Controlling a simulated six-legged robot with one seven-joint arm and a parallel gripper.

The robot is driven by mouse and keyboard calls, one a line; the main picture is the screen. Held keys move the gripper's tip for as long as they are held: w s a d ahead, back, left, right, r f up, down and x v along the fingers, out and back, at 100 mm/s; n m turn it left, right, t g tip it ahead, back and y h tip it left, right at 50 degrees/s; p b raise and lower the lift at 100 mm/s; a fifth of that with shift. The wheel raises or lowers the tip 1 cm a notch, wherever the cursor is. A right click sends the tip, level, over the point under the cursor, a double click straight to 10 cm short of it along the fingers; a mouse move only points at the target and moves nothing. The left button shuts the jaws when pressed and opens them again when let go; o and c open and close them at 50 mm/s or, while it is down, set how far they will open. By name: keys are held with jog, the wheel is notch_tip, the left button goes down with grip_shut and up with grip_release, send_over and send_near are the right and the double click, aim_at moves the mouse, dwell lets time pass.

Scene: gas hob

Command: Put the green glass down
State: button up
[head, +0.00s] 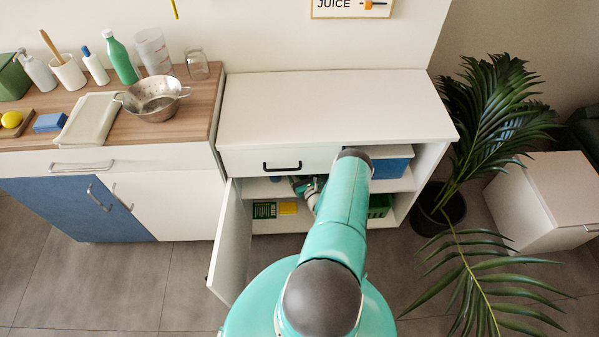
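My gripper (303,185) reaches into the open white cabinet (340,110), at the level of its middle shelf, below the drawer. It is small in the head view and partly hidden by my own arm. I cannot tell whether its fingers are open or shut, or what is between them. I cannot make out the green glass for certain; it may be hidden by the gripper, the arm or the drawer front.
The cabinet door (232,245) stands open on the left. A blue box (391,168) is on the shelf right of my arm, with a green crate (379,206) below. A yellow item (288,208) lies lower left. The cabinet top is clear. A potted palm (440,210) stands right.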

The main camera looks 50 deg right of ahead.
jog(key=shift+r, duration=0.15)
jog(key=v, duration=1.2)
jog(key=shift+a, duration=0.15)
